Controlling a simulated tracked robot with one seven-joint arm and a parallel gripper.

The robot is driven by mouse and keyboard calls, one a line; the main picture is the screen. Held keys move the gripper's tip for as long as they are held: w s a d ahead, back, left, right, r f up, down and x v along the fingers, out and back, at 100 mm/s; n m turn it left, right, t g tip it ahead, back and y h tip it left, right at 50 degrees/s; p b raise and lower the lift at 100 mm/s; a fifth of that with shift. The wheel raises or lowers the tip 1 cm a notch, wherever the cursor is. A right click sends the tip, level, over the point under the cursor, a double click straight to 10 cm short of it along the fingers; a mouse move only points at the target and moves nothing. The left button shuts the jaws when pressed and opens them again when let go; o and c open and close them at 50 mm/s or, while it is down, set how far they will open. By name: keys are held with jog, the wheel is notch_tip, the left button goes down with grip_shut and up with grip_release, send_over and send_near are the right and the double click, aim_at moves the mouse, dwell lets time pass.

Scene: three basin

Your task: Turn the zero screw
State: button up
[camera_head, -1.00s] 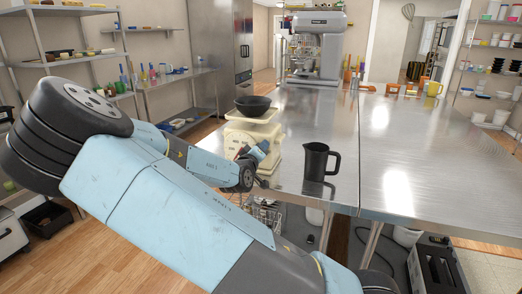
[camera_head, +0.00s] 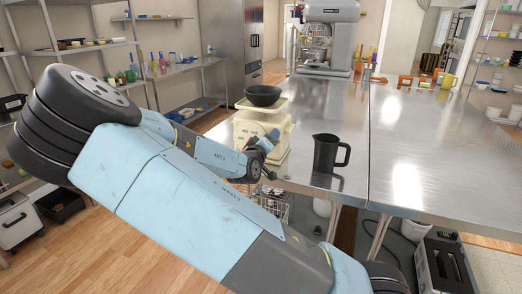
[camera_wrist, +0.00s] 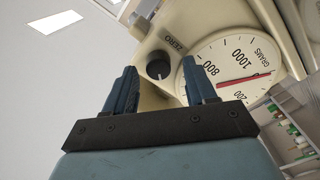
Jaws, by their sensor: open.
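The zero screw (camera_wrist: 158,69) is a dark round knob below the ZERO lettering on the cream kitchen scale (camera_head: 242,130). In the wrist view it shows between and beyond the fingertips of my gripper (camera_wrist: 162,80). The fingers are open with a gap between them; I cannot tell whether they touch the knob. The scale's dial (camera_wrist: 232,65) shows to the right with a red needle. In the head view my gripper (camera_head: 262,150) is at the front of the scale, and the screw is hidden there.
A dark bowl (camera_head: 263,95) sits on the scale's top plate. A black pitcher (camera_head: 327,153) stands to the right on the steel table (camera_head: 410,175). A mixer (camera_head: 329,35) stands at the back. The table's middle is largely clear.

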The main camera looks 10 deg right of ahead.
jog(key=v, duration=1.3)
